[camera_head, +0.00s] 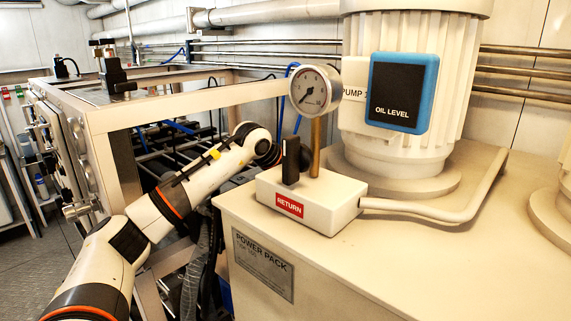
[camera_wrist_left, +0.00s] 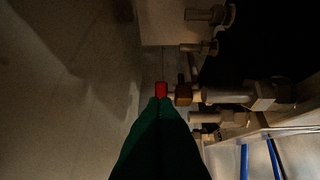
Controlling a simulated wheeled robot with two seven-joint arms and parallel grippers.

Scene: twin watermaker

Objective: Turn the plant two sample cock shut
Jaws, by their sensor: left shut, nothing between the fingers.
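In the left wrist view a small red piece (camera_wrist_left: 161,90), which looks like a cock handle, sits beside a brass-coloured valve body (camera_wrist_left: 183,94) on a pipe. No label shows there, so I cannot tell which plant it belongs to. The dark green fingers of my left gripper (camera_wrist_left: 160,101) are shut and empty, with their tips right at the red piece. I cannot tell whether they touch it. In the head view my left arm reaches behind the power pack, and its gripper is hidden there. My right gripper is in neither view.
The power pack (camera_head: 263,265) with its RETURN block (camera_head: 320,215) and pressure gauge (camera_head: 315,90) stands close to my left arm. A framed rig (camera_head: 170,98) stands behind. Other pipe fittings (camera_wrist_left: 225,118) and a frame edge (camera_wrist_left: 255,133) crowd the valve's right side.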

